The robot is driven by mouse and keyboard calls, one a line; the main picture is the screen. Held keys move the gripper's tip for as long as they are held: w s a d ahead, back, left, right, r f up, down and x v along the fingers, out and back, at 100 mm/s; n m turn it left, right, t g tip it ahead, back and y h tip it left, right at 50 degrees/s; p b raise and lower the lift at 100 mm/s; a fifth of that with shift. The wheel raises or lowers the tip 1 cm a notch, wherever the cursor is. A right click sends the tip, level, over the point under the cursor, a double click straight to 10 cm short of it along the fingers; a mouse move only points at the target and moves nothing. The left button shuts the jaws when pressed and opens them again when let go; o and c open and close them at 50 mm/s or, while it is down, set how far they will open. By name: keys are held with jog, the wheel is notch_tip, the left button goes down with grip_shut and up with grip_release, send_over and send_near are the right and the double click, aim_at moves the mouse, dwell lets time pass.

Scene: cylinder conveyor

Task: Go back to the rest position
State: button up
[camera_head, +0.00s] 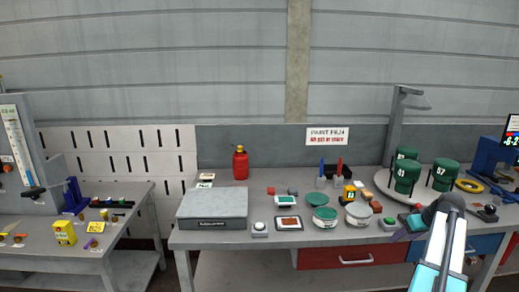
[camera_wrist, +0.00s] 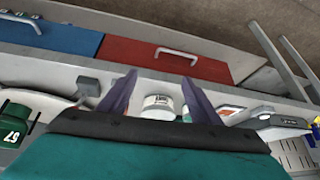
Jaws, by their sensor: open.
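My gripper (camera_head: 408,230) is at the right front of the workbench (camera_head: 230,238), with its purple fingers pointing left over the front edge near the blue drawer. In the wrist view my gripper (camera_wrist: 160,82) has its two fingers spread apart, with nothing held between them. A white tin (camera_wrist: 158,107) shows beyond the gap, apart from the fingers. Part of the bench front is hidden behind my arm in the head view.
A red drawer (camera_head: 340,254) is below. A side table (camera_head: 80,250) stands left.

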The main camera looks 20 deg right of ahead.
jog(key=w+a+f+n+g+y, duration=0.1)
jog(key=w+a+f+n+y, duration=0.1)
jog(key=w+a+f, duration=0.5)
jog(key=w+a+f+n+g+y, duration=0.1)
jog(key=w+a+f, duration=0.3)
jog(key=a+f, duration=0.8)
jog(key=s+a+f+n+g+y, duration=0.1)
jog(key=s+a+f+g, duration=0.1)
jog(key=a+f, duration=0.6)
jog(key=s+a+f+n+g, duration=0.1)
jog(key=s+a+f, duration=0.15)
jog(key=a, duration=0.85)
jog(key=s+a+f+n+g+y, duration=0.1)
jog(key=a+f+g, duration=0.1)
jog(key=a+f, duration=0.65)
jog(key=s+a+f+g+h, duration=0.1)
jog(key=s+a+f, duration=0.2)
jog(key=s+a, duration=0.25)
jog(key=s+a+f+g, duration=0.2)
jog(key=s+a+f, duration=0.1)
jog(key=s+a, duration=0.3)
jog(key=s+a+f+g+h, duration=0.1)
jog(key=s+a+f, duration=0.25)
jog(key=s, duration=0.35)
jog(key=s+d+m+g+h, duration=0.1)
jog(key=s+m+h, duration=0.1)
jog(key=s, duration=0.7)
jog(key=shift+d+f+m, duration=0.2)
jog(key=shift+f+m, duration=0.1)
jog(key=shift+m, duration=0.5)
